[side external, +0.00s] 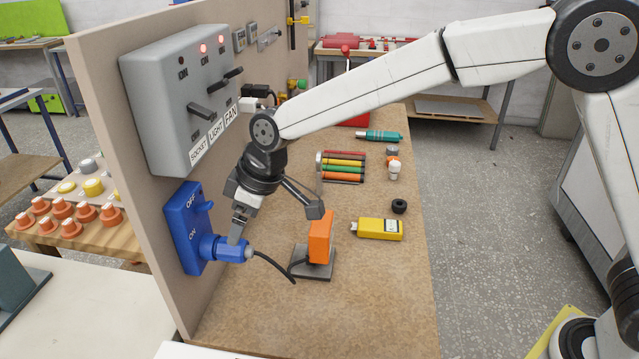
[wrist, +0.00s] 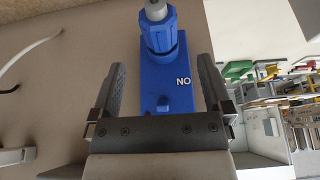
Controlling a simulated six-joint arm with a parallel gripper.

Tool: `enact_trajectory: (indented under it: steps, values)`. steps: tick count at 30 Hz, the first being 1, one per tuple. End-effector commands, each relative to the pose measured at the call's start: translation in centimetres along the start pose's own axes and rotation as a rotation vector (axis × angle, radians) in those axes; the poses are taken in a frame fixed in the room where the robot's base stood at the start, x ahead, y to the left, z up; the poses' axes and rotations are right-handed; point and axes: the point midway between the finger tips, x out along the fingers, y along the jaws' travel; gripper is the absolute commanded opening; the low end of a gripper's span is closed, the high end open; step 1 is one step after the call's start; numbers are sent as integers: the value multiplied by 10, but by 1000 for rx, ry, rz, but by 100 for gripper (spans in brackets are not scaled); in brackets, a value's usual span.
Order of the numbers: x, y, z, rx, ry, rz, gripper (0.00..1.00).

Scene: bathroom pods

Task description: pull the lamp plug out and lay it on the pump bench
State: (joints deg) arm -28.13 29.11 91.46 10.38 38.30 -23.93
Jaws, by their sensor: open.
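The blue plug (side external: 232,250) sits in the blue switched socket (side external: 187,235) on the upright panel, with a dark cable running from its end. In the wrist view the plug (wrist: 158,32) stands at the top, with the blue socket box (wrist: 152,78) behind it. My gripper (side external: 237,234) is open, its fingertips close by the plug. In the wrist view my gripper (wrist: 162,68) has its fingers wide apart on either side of the blue box, with nothing held. Whether a finger touches the plug is unclear. The brown bench top (side external: 300,315) lies below.
An orange block on a dark base (side external: 320,238) stands on the bench beside the cable. A yellow device (side external: 378,229), a black ring (side external: 399,206) and a rack of coloured cylinders (side external: 343,167) lie further right. A grey switch box (side external: 183,95) juts from the panel above. The front bench area is clear.

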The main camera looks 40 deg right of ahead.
Motion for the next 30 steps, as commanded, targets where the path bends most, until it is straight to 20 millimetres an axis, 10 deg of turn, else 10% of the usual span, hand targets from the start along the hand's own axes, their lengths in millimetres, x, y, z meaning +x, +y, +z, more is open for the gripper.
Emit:
enact_trajectory:
  steps: [30]
  values:
    - [76,0,0,2,1,1,100]
